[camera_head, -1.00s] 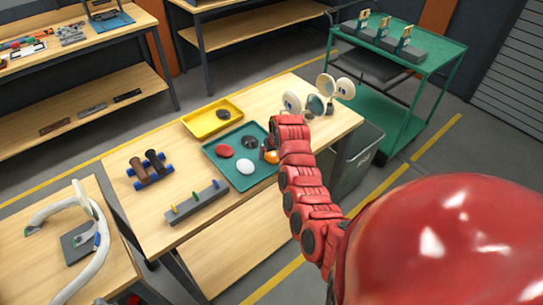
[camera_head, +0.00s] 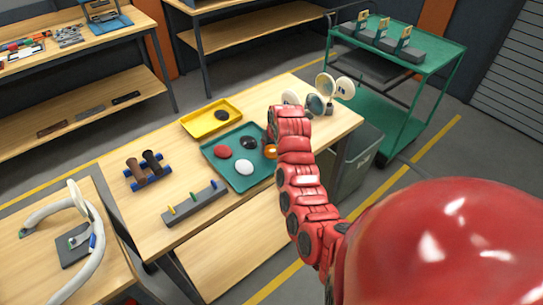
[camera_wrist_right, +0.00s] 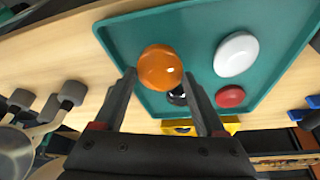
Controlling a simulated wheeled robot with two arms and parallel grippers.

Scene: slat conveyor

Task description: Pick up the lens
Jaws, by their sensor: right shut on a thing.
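An orange round lens (camera_wrist_right: 160,68) is held between the fingertips of my right gripper (camera_wrist_right: 164,82), which is shut on it. In the head view the orange lens (camera_head: 270,152) shows beside my red right arm, over the right side of the teal tray (camera_head: 213,165). The arm hides most of the gripper there. The tray also holds a red lens (camera_head: 223,152), a white lens (camera_head: 244,167) and a black lens (camera_head: 248,142). I cannot tell whether the orange lens is clear of the tray. My left gripper is not in view.
A yellow tray (camera_head: 193,126) with a dark lens stands behind the teal tray. A grey bar with coloured pegs (camera_head: 196,204) and a blue rack with brown cylinders (camera_head: 148,171) are at left. White round-headed items (camera_head: 325,84) stand at the table's right back.

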